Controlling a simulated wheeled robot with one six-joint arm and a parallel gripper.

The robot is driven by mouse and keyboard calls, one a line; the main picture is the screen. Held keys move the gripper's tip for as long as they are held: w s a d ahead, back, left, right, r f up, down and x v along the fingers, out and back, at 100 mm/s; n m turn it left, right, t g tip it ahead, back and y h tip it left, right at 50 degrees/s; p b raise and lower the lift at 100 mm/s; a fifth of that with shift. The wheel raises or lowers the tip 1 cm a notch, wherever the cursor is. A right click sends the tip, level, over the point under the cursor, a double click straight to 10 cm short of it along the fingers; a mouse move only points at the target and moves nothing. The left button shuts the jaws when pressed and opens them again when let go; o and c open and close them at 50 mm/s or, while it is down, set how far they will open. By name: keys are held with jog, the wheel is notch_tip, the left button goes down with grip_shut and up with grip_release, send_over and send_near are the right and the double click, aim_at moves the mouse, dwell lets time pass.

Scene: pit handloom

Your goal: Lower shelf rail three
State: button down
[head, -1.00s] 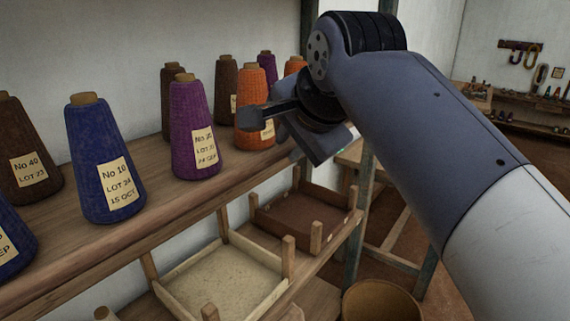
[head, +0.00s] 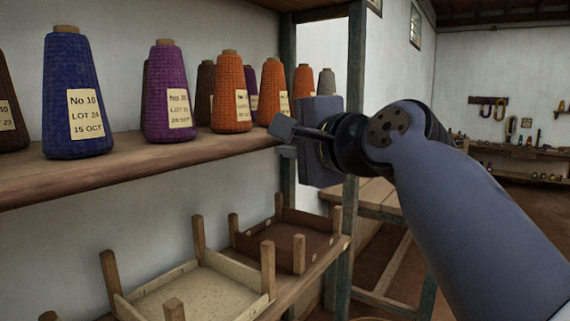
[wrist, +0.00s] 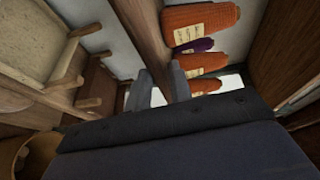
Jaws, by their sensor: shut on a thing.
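The wooden shelf's front rail (head: 130,168) runs across the head view below a row of yarn cones. My gripper (head: 284,138) is at its right end, one finger above the edge and one below. In the wrist view the rail (wrist: 146,38) runs down between the two fingers of my gripper (wrist: 160,84), which are shut on it. The exact contact is small and partly hidden by the fingers. No number marking shows on the rail.
Blue (head: 75,95), purple (head: 168,95) and orange (head: 231,95) labelled cones stand upright on the shelf, with more behind. A pale tray (head: 205,290) and a brown tray (head: 275,247) with corner posts sit below. A dark upright post (head: 355,100) stands near my gripper.

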notch_tip(320, 180, down, 3)
jog(key=t+y+b, duration=0.1)
jog(key=b, duration=0.4)
jog(key=shift+d+m, duration=0.1)
jog(key=shift+m, duration=0.2)
jog(key=shift+f, duration=0.35)
jog(key=c, duration=1.3)
grip_release()
jog(key=shift+r, duration=0.2)
